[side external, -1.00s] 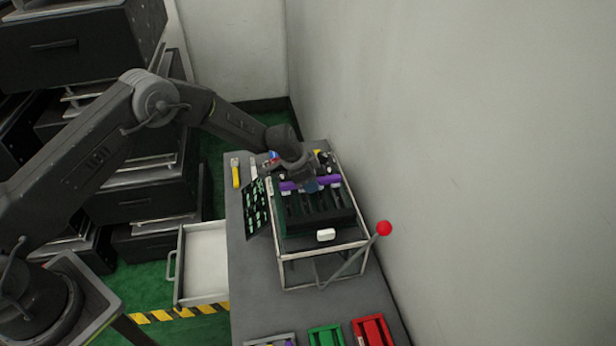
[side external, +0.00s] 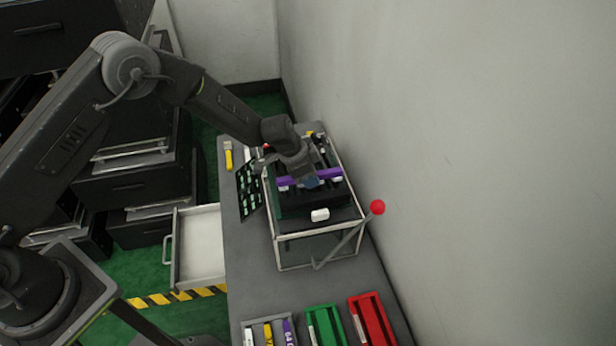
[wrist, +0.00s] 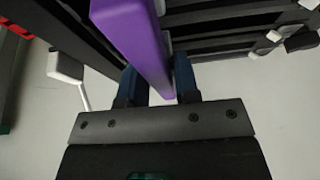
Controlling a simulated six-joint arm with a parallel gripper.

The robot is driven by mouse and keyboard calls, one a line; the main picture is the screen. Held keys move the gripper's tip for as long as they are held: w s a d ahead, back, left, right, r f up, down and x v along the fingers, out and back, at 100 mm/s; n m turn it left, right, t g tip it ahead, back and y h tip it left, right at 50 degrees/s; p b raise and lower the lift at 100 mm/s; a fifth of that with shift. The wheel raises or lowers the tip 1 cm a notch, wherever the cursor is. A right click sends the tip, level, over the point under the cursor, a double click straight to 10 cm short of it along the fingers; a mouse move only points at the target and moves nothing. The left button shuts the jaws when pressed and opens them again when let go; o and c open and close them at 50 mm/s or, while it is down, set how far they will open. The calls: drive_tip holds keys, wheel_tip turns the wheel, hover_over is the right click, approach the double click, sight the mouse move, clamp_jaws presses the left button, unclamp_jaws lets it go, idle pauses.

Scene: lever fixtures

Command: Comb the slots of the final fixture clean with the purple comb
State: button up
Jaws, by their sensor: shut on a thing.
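My gripper (side external: 311,181) is shut on the purple comb (side external: 293,180), which lies crosswise over the slotted dark fixture (side external: 312,203). In the wrist view the purple comb (wrist: 133,40) runs up between my blue fingertips (wrist: 159,80). Dark slot bars (wrist: 225,18) show beside it in the wrist view. The comb's teeth are mostly hidden, so I cannot tell how deep they sit in the slots. The fixture stands in a pale-edged frame (side external: 318,231) with a white knob (side external: 320,215) on its near side.
A lever with a red ball (side external: 377,207) sticks out at the frame's right, close to the wall. A dark panel with green marks (side external: 249,190) stands left. An open white drawer (side external: 200,246) is further left. Green (side external: 325,327) and red (side external: 372,320) trays lie in front.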

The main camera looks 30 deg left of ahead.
drive_tip(key=shift+r, duration=2.95)
drive_tip(key=shift+a, duration=0.1)
drive_tip(key=s+a+r+n+y, duration=0.1)
drive_tip(key=s+a+r+n, duration=0.1)
drive_tip(key=a, duration=0.4)
drive_tip(key=s+a+r+n+t+y, duration=0.1)
drive_tip(key=s+a+r+n, duration=0.2)
drive_tip(key=s+a, duration=0.3)
drive_tip(key=s+a+r+n+y, duration=0.1)
drive_tip(key=s+a+r+n, duration=0.2)
drive_tip(key=a, duration=0.3)
drive_tip(key=shift+s+n, duration=0.5)
drive_tip(key=shift+s, duration=0.3)
